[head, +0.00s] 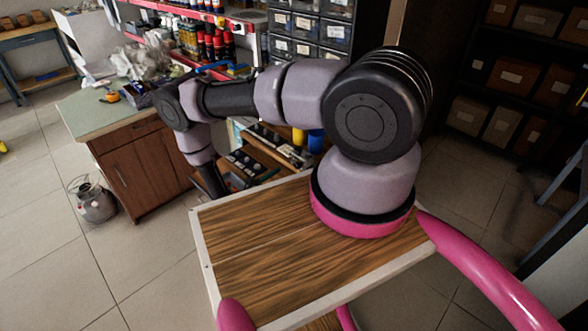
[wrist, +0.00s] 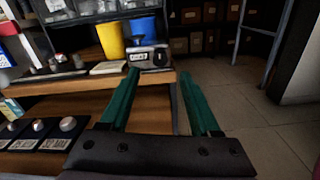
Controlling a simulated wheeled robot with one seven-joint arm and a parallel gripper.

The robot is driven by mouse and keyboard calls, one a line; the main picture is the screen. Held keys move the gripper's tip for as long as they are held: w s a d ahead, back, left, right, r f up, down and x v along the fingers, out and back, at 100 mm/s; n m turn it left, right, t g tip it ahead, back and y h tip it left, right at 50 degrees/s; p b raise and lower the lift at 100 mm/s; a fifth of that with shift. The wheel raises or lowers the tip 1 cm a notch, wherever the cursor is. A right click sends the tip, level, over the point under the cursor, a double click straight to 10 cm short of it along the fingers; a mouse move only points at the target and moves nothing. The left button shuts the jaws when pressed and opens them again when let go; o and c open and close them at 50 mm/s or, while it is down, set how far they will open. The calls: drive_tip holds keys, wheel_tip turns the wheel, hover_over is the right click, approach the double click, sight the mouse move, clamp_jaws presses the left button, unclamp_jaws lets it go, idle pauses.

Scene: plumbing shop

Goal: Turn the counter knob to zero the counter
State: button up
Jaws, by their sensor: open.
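A small grey box with a dark round knob (wrist: 160,57), which looks like the counter (wrist: 141,56), stands at the back of a wooden shelf in the wrist view. Its digits cannot be read. My gripper (wrist: 159,72) has two green fingers, spread apart with nothing between them. The fingers point toward the counter, with the left fingertip lowest in front of it in the picture; I see no clear contact. In the head view my arm reaches left and down to the shelf unit, and the fingers cannot be made out there.
A cabinet (head: 140,165) stands left.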

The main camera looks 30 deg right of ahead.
sight(296, 166)
drive_tip(key=x, duration=0.6)
drive_tip(key=shift+w+d, duration=0.15)
drive_tip(key=shift+d, duration=0.25)
clamp_jaws()
